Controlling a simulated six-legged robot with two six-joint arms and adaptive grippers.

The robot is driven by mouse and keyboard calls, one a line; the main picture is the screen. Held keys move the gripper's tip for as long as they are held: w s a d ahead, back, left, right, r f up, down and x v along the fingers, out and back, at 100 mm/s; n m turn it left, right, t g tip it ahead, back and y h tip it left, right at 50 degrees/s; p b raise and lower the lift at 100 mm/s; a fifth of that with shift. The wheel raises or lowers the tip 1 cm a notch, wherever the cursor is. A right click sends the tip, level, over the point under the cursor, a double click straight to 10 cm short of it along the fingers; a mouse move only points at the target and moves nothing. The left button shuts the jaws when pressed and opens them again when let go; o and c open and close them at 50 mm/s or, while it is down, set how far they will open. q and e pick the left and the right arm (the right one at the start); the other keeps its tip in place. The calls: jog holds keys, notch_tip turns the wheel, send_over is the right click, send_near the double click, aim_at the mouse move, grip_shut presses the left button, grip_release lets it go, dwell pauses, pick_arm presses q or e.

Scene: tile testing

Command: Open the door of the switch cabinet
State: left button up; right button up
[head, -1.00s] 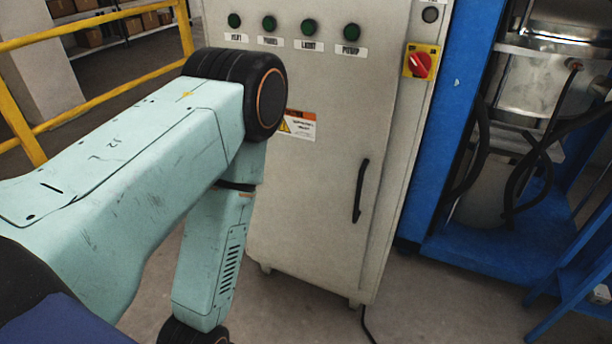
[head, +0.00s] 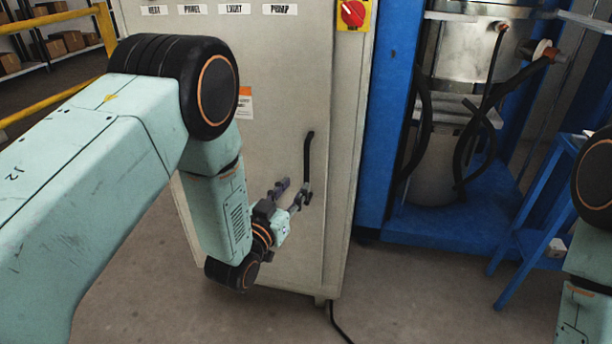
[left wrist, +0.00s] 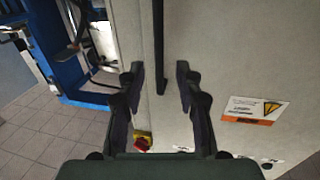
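The grey switch cabinet (head: 345,150) stands ahead, and its door (head: 275,60) looks shut. The black vertical door handle (head: 308,155) is near the door's right edge. My left gripper (head: 294,190) is open beside the lower part of the handle. In the left wrist view the handle (left wrist: 159,45) lies between the two spread fingers of the left gripper (left wrist: 161,80). I cannot tell whether a finger touches the handle or how deep it sits between them. My right gripper is out of view; only part of my right arm shows at the right edge.
A red rotary switch (head: 352,13) on a yellow plate is on the cabinet's upper right. A blue machine frame (head: 385,120) with hoses stands close on the right. A yellow railing (head: 60,105) is at the left. A black cable (head: 340,325) lies on the floor below the cabinet.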

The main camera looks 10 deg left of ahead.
aim_at(306, 175)
pick_arm(q)
jog(key=w, duration=0.2)
jog(key=w+d+b, duration=0.1)
jog(key=w, duration=0.2)
jog(key=w+b, duration=0.1)
jog(key=w, duration=0.1)
jog(key=shift+w+d, duration=0.2)
jog(key=shift+d, duration=0.1)
jog(key=shift+c, duration=0.2)
grip_shut()
dwell(0.5)
